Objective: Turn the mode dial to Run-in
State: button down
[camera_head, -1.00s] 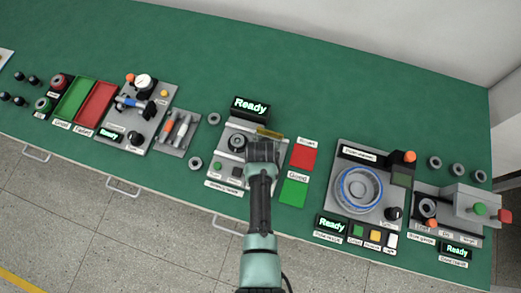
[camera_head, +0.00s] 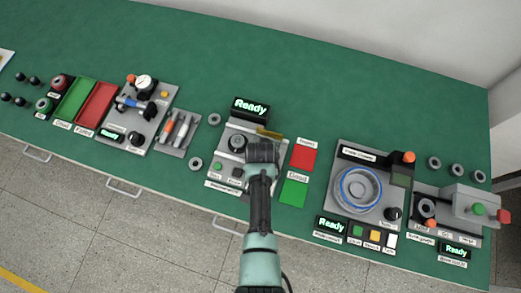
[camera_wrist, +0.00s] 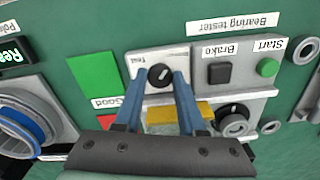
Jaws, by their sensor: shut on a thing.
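The mode dial (camera_wrist: 160,75) is a small round black knob with a pale pointer mark, on a white plate of the bearing tester (camera_wrist: 203,70). A small label beside it is too blurred to read surely. My gripper (camera_wrist: 161,80) has its two blue fingers on either side of the dial and is shut on it. The pale mark points toward the upper right in the wrist view. In the head view my gripper (camera_head: 262,152) covers the dial, at the right part of the bearing tester (camera_head: 228,150). The tester's display (camera_head: 251,106) reads Ready.
Right beside the tester lie a red pad (camera_head: 303,156) and a green pad (camera_head: 293,191). A yellow part (camera_wrist: 165,115) sits behind the fingers. The green bench behind is clear.

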jog(key=c, duration=0.5)
grip_release()
notch_tip(320, 180, up, 13)
dwell(0.7)
